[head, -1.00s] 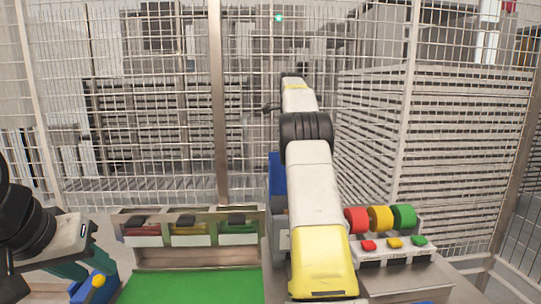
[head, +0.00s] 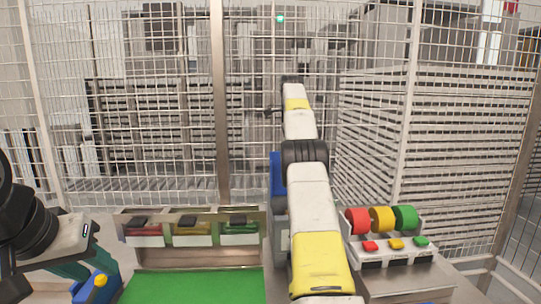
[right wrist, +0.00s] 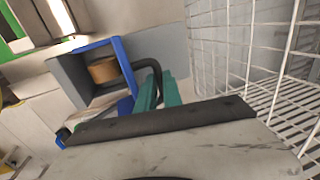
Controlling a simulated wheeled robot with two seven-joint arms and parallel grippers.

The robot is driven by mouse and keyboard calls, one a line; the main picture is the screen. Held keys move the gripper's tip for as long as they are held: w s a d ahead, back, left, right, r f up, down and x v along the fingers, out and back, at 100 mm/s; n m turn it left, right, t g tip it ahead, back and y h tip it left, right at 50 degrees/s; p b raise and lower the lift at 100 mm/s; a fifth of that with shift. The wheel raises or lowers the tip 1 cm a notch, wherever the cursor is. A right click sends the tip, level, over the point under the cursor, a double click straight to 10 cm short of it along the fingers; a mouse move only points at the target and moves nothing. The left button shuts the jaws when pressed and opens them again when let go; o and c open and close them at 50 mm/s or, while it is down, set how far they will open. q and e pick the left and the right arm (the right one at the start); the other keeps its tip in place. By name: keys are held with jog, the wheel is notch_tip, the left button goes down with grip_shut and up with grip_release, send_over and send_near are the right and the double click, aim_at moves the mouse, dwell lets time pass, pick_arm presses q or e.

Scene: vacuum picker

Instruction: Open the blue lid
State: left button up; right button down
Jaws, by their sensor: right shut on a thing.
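In the right wrist view a grey box with a blue rim (right wrist: 92,44) has an uncovered opening with a brown round thing (right wrist: 103,70) inside. A blue panel (right wrist: 125,105), seemingly the lid, shows beside the opening with a black curved handle (right wrist: 152,66). The teal fingers of my right gripper (right wrist: 158,92) are shut on this handle. In the head view an upright blue panel (head: 276,172) shows behind my right arm, which hides the rest of the box and my right gripper. My left gripper (head: 75,272) is low at the left, beside a blue piece with a yellow knob (head: 99,281).
Red, yellow and green round parts (head: 381,219) and buttons (head: 396,244) stand at the right. A wire fence (head: 150,130) closes off the back, and its mesh is close in the wrist view.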

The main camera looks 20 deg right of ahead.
jog(key=c, duration=1.5)
grip_release()
jog(key=shift+w+r, duration=0.2)
jog(key=shift+f, duration=0.1)
jog(key=shift+s, duration=0.1)
